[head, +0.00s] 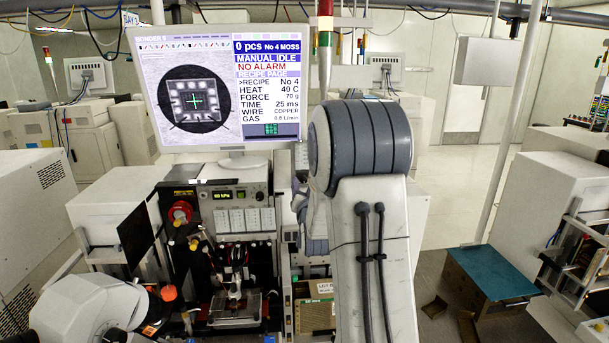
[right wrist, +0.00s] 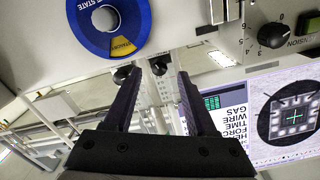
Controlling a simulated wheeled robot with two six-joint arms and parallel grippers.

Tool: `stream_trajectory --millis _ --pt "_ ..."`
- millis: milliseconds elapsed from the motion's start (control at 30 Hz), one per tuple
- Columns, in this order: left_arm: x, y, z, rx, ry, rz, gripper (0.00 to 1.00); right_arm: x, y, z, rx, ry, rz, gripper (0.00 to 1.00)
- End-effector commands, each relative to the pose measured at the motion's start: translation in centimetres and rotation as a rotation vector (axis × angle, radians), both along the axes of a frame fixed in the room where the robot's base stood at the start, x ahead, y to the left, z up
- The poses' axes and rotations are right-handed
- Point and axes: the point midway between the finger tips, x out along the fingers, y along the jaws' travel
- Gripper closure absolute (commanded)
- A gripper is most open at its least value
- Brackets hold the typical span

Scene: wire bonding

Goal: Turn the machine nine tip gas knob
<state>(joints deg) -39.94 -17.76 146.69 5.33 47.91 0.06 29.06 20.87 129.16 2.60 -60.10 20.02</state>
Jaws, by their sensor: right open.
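The machine with the "BONDER 9" monitor (head: 215,90) stands ahead in the head view, with a lit control panel (head: 226,194) below the screen. In the right wrist view my right gripper (right wrist: 157,76) is open and empty. Two small black knobs (right wrist: 158,66) (right wrist: 122,73) on a light panel show near and between its fingertips. A larger black dial (right wrist: 273,36) with numbers sits to the right. I cannot read which knob is the tip gas one. In the head view my right arm hides the gripper's fingers. My left gripper does not show.
A blue round state plate (right wrist: 108,45) with a yellow mark is at the upper left of the wrist view. A blue-topped box (head: 495,272) stands at right, with open floor behind.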

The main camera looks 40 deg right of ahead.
Motion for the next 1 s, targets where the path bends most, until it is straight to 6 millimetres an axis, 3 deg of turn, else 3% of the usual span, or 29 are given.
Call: stream_trajectory --millis 200,567,600,733,900,1000 --pt "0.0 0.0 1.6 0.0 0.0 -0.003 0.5 2.2 -1.5 0.1 0.001 0.001 -0.001 0.43" --pt "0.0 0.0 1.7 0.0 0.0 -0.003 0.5 2.6 -2.0 -0.1 0.001 0.001 -0.003 0.43" --pt "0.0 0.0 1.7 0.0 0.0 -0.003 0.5 2.6 -2.0 -0.1 0.001 0.001 -0.003 0.47" --pt "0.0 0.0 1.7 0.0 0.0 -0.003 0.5 2.6 -2.0 -0.1 0.0 0.0 -0.003 0.97" --pt "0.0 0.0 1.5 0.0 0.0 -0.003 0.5 2.6 -2.0 -0.1 -0.002 0.002 -0.003 1.0" --pt "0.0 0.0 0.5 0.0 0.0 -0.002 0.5 2.6 -2.0 -0.4 -0.027 0.015 -0.004 1.0"
